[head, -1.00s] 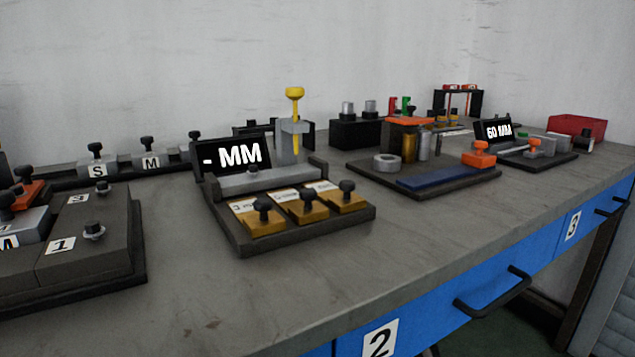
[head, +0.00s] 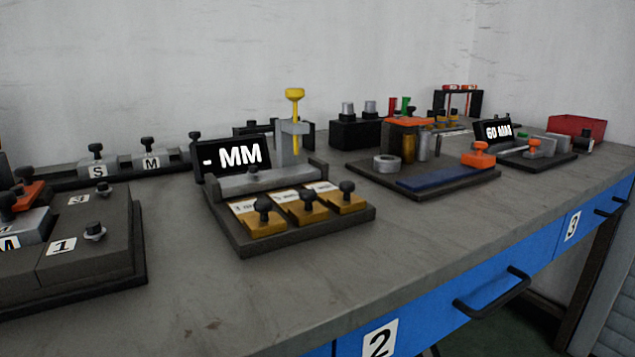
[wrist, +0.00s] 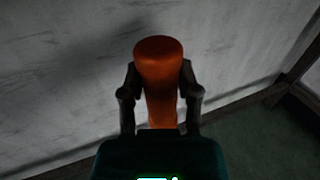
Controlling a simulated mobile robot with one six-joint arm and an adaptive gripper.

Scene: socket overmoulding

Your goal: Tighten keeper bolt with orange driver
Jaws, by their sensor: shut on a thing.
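In the wrist view, my gripper (wrist: 157,90) is shut on the thick orange handle of the driver (wrist: 158,60), which sits between its two dark fingers. The driver's tip is hidden. Behind it are only wall and dark floor, with no bolt. Neither my gripper nor the held driver shows in the head view. At the left of the head view, a dark block fixture marked 1 (head: 92,262) carries two black-headed bolts with silver collars, one near (head: 94,231) and one farther back (head: 102,189). I cannot tell which bolt is the keeper bolt.
A station with a "- MM" display (head: 233,157) and several brass-coloured knobbed blocks stands mid-bench. A tray with a blue pad (head: 447,176) and a red bin (head: 577,127) lie to the right. The front bench strip (head: 330,270) is clear.

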